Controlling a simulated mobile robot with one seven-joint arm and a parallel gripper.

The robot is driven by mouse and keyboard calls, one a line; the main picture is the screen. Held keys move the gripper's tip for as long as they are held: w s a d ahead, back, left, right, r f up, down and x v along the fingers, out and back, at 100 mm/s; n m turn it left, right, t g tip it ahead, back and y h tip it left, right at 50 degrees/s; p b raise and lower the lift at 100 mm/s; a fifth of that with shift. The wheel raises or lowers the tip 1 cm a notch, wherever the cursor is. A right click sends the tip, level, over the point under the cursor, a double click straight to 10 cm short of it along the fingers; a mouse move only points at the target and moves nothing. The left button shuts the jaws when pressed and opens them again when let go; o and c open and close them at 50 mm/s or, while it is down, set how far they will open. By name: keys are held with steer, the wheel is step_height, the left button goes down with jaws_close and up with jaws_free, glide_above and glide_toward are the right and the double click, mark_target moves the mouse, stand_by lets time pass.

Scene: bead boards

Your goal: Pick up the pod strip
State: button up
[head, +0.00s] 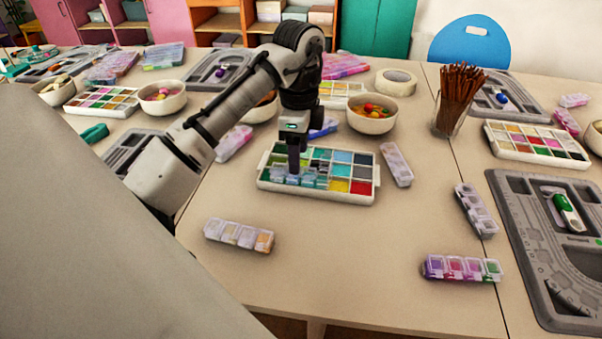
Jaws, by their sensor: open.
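My gripper (293,168) points straight down over the left part of a white paint-style tray (320,198) with coloured compartments. A clear pod strip (312,182) with pale blue-green cells lies across the tray's left front compartments, at my fingertips. The fingers are open and hide part of this strip; I cannot tell whether they touch it. Other pod strips lie on the table: one with pale and orange cells (239,236) at front left, one with purple, pink and green cells (461,268) at front right, one (476,210) near the table seam and one (396,164) right of the tray.
A bowl of beads (371,124) and a roll of tape (396,82) stand behind the tray. A glass of brown sticks (456,100) stands at back right. A grey bead board (520,225) lies at right. The table front of the tray is mostly clear.

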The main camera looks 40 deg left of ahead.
steer(key=f, duration=0.5)
steer(key=shift+w+d+f, duration=0.1)
steer(key=shift+d, duration=0.1)
steer(key=c, duration=1.2)
step_height(320, 180, up, 20)
steer(key=p, duration=0.3)
